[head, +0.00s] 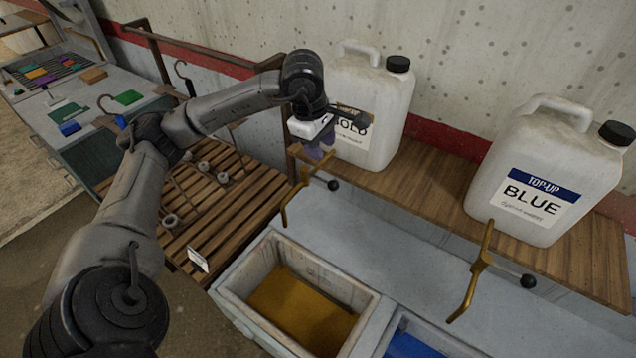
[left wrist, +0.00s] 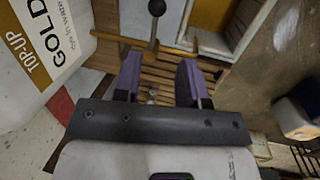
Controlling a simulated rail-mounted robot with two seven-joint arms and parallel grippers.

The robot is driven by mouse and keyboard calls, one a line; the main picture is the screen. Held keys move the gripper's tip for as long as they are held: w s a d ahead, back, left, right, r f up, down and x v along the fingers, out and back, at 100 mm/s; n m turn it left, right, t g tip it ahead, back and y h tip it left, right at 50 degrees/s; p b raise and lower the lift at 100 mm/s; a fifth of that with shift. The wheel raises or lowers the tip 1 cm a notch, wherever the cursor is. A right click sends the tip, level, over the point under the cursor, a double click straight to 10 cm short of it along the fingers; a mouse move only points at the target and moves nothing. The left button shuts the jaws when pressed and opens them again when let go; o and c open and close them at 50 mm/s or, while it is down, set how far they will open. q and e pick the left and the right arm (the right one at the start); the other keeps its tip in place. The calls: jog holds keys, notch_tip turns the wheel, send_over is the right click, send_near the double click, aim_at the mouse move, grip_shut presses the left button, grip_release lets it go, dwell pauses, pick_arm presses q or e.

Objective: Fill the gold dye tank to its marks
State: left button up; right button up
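The gold dye tank (head: 368,318) is a pale open tank at the bottom of the head view, with gold liquid (head: 300,308) below its rim. I cannot make out its marks clearly. A brass tap (head: 290,205) with a black knob (head: 333,185) stands behind it; the knob also shows in the left wrist view (left wrist: 156,7). The white GOLD jug (head: 370,85) stands upright on the shelf, its label partly covered by my left gripper (head: 318,150). In the left wrist view my left gripper (left wrist: 160,75) has its purple fingers apart, empty, beside the jug. My right gripper is out of view.
A white BLUE jug (head: 545,160) stands to the right on the wooden shelf (head: 430,185). A second brass tap (head: 475,275) stands before it, above a blue tank (head: 408,345). A slatted wooden rack (head: 225,210) lies left of the gold tank. A cluttered bench (head: 70,120) is far left.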

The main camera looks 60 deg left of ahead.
aim_at(319, 177)
pick_arm(q)
jog(key=shift+y, duration=0.5)
jog(key=x, duration=0.4)
jog(key=a+b+x, duration=0.1)
jog(key=x, duration=0.3)
jog(key=s+a+x, duration=0.1)
jog(key=x, duration=0.4)
jog(key=shift+s+a+f+b, duration=0.1)
jog(key=shift+a+b, duration=0.1)
jog(key=shift+b, duration=0.2)
grip_shut()
